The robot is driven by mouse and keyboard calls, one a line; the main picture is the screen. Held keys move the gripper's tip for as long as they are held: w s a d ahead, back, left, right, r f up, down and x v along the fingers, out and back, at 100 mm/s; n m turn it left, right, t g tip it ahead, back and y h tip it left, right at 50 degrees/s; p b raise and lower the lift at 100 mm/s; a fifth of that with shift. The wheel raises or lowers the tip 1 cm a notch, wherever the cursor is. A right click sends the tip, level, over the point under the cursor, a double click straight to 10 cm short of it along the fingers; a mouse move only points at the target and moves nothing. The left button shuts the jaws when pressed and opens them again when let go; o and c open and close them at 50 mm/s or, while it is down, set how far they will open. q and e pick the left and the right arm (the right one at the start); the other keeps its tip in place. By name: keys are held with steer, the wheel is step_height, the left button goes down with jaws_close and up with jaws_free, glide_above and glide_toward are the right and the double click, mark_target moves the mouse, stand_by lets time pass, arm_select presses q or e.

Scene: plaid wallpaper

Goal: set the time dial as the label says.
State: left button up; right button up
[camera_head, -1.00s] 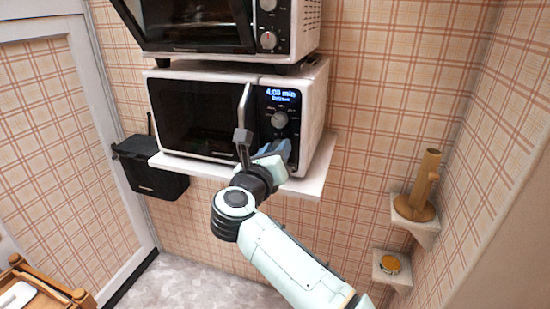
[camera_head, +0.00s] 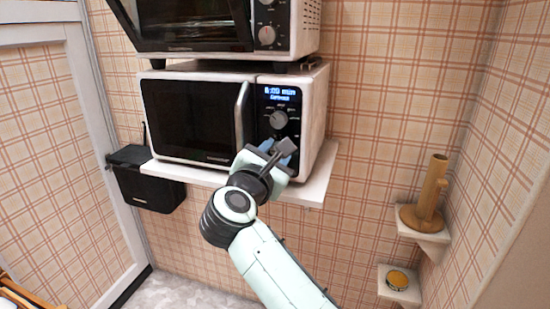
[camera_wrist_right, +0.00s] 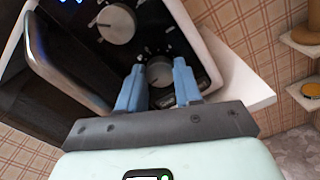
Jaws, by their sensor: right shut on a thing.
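The white microwave (camera_head: 190,115) on the wall shelf has a black control panel with a lit blue display (camera_head: 282,94) that appears to read 6:00 min, with a blurred second line. Its upper dial (camera_head: 278,119) is grey and free; it also shows in the right wrist view (camera_wrist_right: 116,24). The lower dial (camera_wrist_right: 159,70) sits between the blue fingers of my right gripper (camera_wrist_right: 158,84), which is shut on it. In the head view my right gripper (camera_head: 281,150) hides that dial. My left gripper is not in view. I see no separate readable label.
The microwave door handle (camera_head: 241,115) stands out just left of the panel. A second oven (camera_head: 215,25) stands above. The shelf (camera_head: 315,190) juts out below. A wooden holder (camera_head: 428,195) and a yellow-topped thing (camera_head: 398,279) are on small shelves at right. A black box (camera_head: 146,180) hangs at left.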

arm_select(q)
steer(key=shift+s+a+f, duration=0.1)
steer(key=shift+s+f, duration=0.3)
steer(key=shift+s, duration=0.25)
arm_select(e)
steer(key=shift+m, duration=0.7)
steer(key=o, duration=1)
steer(key=shift+o, duration=0.2)
arm_select(q)
steer(key=shift+b, duration=0.3)
arm_select(e)
steer(key=shift+s, duration=0.1)
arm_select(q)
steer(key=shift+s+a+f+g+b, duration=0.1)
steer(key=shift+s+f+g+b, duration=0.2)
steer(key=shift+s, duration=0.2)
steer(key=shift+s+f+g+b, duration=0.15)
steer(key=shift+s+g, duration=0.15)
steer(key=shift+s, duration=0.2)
arm_select(e)
steer(key=v, duration=1.3)
